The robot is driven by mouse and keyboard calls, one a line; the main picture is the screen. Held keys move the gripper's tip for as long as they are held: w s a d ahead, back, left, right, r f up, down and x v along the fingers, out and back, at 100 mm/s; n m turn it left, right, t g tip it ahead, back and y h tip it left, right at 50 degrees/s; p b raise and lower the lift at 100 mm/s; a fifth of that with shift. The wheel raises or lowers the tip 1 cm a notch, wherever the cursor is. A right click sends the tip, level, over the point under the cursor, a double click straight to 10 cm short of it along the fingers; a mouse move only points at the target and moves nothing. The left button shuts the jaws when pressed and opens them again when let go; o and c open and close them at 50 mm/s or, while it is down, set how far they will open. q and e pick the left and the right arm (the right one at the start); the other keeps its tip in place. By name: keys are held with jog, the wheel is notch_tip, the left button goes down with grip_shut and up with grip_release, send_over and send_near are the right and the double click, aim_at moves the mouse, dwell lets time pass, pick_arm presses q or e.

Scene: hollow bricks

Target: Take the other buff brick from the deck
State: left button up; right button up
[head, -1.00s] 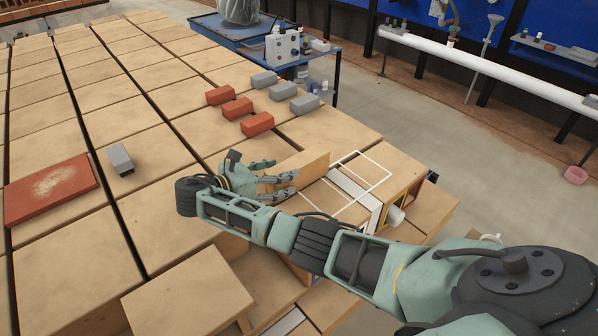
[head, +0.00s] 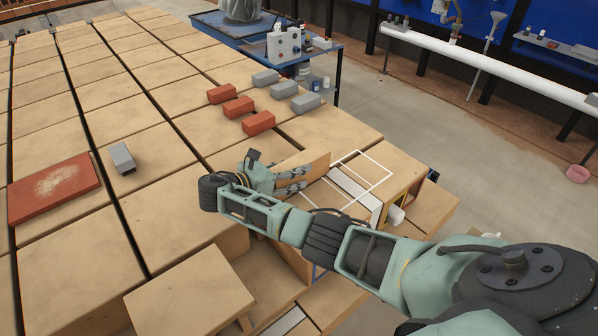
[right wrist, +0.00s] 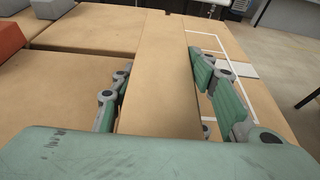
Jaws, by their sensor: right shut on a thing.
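A long buff brick (head: 317,165) stands with its upper face showing in the head view, at the left edge of a white outline (head: 366,181) on the deck (head: 330,128). In the right wrist view the buff brick (right wrist: 160,75) runs away from me between the fingers. My right gripper (head: 290,181) is shut on this brick, with fingers along both long sides. Its fingers partly hide the brick's near end in the head view. I cannot tell whether the brick's underside touches the deck. My left gripper is not in view.
Red bricks (head: 258,123) and grey bricks (head: 305,103) stand in rows behind the gripper. A lone grey brick (head: 122,158) and a red slab (head: 52,190) lie to the left. The deck between them is clear. A blue cart (head: 330,70) stands beyond.

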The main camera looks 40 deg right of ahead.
grip_shut()
jog(key=shift+r, duration=0.15)
jog(key=shift+w, duration=0.1)
